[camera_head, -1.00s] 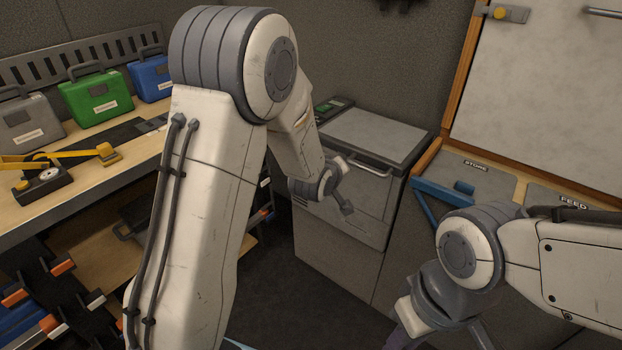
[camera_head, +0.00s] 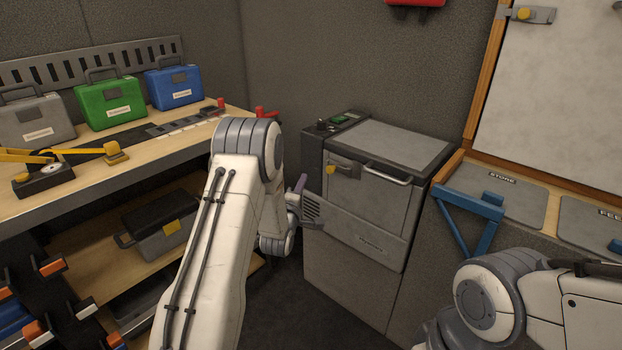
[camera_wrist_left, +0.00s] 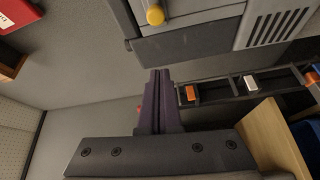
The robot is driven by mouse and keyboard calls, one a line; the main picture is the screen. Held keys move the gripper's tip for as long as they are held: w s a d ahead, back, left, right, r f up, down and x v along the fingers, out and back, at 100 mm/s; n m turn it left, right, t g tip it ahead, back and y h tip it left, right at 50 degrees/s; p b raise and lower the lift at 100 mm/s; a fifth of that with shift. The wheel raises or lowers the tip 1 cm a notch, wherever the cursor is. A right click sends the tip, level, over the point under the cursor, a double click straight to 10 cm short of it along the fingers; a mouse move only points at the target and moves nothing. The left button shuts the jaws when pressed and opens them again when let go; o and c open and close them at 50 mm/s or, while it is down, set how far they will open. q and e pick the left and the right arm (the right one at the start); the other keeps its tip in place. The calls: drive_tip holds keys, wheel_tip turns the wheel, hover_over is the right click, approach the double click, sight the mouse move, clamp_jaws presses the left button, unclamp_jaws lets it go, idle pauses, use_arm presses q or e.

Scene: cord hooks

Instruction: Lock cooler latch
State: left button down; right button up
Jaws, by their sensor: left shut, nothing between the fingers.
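The cooler (camera_head: 375,205) is a grey cabinet with a pale lid and a bar handle on its upper front. Its latch (camera_head: 343,166) has a yellow end and sits at the upper left of the front, left of the handle. In the left wrist view the yellow latch end (camera_wrist_left: 155,15) shows at the top. My left gripper (camera_head: 300,184) is beside the cooler's left front edge, apart from the latch. In the left wrist view its dark fingers (camera_wrist_left: 159,80) are together and empty, below the latch. My right gripper is out of view; only its arm shows.
A workbench (camera_head: 150,160) with grey, green and blue cases stands at left, with a latched box (camera_head: 160,230) on its lower shelf. A blue bracket (camera_head: 470,218) stands right of the cooler, near a wood-framed board (camera_head: 550,100). Open floor lies before the cooler.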

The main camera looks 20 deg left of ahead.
sight(330, 170)
use_arm(q)
drive_tip(key=w+d+b, duration=0.1)
drive_tip(key=w+d, duration=0.1)
drive_tip(key=w, duration=0.6)
drive_tip(key=shift+d+b, duration=0.35)
drive_tip(key=d, duration=0.1)
drive_tip(key=s+d, duration=0.1)
drive_tip(key=d, duration=0.1)
drive_tip(key=shift+d+f, duration=0.1)
drive_tip(key=shift+d, duration=0.05)
